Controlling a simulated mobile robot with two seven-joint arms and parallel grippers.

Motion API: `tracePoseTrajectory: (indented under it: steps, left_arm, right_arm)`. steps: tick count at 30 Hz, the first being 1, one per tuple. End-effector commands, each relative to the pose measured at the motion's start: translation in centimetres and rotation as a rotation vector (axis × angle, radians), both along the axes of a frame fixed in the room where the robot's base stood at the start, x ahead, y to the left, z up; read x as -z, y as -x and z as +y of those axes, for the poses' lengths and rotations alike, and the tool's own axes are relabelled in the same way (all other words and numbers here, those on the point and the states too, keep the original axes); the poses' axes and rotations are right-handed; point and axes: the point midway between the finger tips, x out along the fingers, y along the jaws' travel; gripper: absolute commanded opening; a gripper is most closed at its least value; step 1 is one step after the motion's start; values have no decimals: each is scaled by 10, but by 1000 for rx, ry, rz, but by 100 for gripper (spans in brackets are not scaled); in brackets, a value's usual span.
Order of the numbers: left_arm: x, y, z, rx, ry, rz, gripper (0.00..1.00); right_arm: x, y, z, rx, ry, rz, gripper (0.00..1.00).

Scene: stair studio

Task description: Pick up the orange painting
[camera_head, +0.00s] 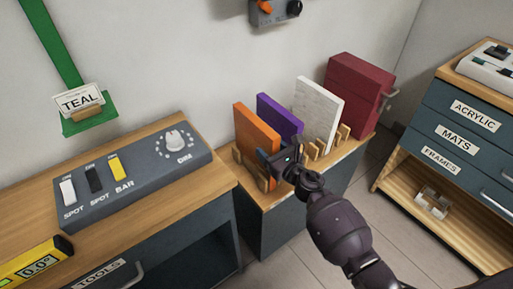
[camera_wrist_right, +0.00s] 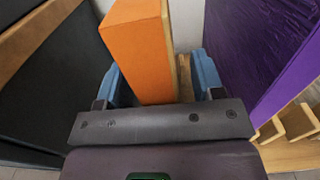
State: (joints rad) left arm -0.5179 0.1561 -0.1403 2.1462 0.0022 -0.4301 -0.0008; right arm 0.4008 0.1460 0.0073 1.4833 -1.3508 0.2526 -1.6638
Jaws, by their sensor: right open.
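The orange painting (camera_head: 256,136) stands upright in a wooden slotted rack (camera_head: 248,165) on a low cabinet, at the left end of a row. In the right wrist view the orange painting (camera_wrist_right: 138,50) reaches in between the two blue fingers of my right gripper (camera_wrist_right: 155,85). The fingers are open, one on each side of it, with a visible gap on the right side. In the head view my right gripper (camera_head: 269,158) is at the painting's near edge and hides its lower part. My left gripper is out of view.
A purple painting (camera_head: 278,117) stands close on the right, then a white one (camera_head: 318,105) and a dark red case (camera_head: 357,88). A grey switch panel (camera_head: 135,173) lies on the left bench. A drawer unit (camera_head: 455,135) stands at the right.

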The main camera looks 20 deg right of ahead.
Motion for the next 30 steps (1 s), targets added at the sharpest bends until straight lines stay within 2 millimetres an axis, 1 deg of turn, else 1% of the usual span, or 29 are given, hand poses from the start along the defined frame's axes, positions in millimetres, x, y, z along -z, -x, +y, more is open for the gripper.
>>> tracePoseTrajectory:
  steps: [1, 4, 11, 12, 24, 30]
  left_arm:
    - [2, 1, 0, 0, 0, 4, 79]
    - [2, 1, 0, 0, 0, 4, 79]
    - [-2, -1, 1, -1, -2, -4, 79]
    - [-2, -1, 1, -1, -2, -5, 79]
    - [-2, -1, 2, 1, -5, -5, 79]
    - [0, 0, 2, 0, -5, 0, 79]
  right_arm:
    - [2, -4, 2, 0, 0, 3, 62]
    - [3, -9, 4, 0, 0, 3, 62]
    - [2, -11, 4, 1, 0, 3, 62]
    - [2, -11, 4, 1, 0, 3, 60]
    - [2, -10, 4, 0, 0, 3, 0]
    - [1, -11, 4, 0, -1, 1, 0]
